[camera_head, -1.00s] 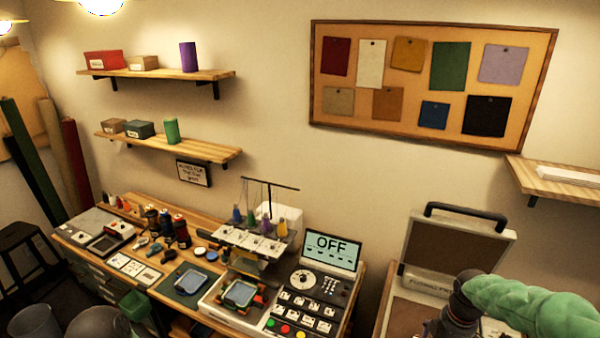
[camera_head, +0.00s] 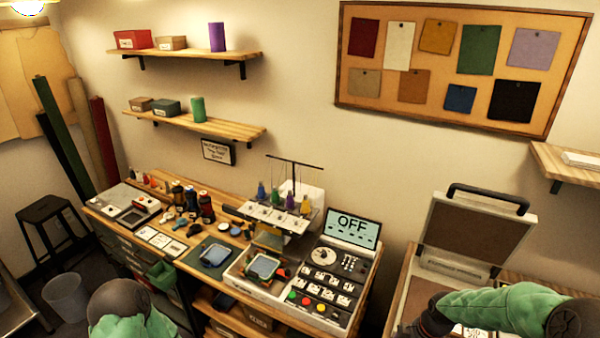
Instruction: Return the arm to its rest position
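My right arm, in a green covering, comes in at the lower right of the head view. Its dark wrist end is cut by the bottom edge in front of the open case (camera_head: 478,238), and no fingers show there. My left arm shows only as a dark rounded joint and green covering at the bottom left. The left gripper is out of the picture.
A worktable (camera_head: 357,268) carries a machine with thread cones (camera_head: 278,213), a control panel reading OFF (camera_head: 351,228), and a framed pad (camera_head: 263,268). A black stool (camera_head: 44,212) and a grey bin (camera_head: 66,293) stand at left. Shelves (camera_head: 186,54) and a pinboard (camera_head: 340,58) are on the wall.

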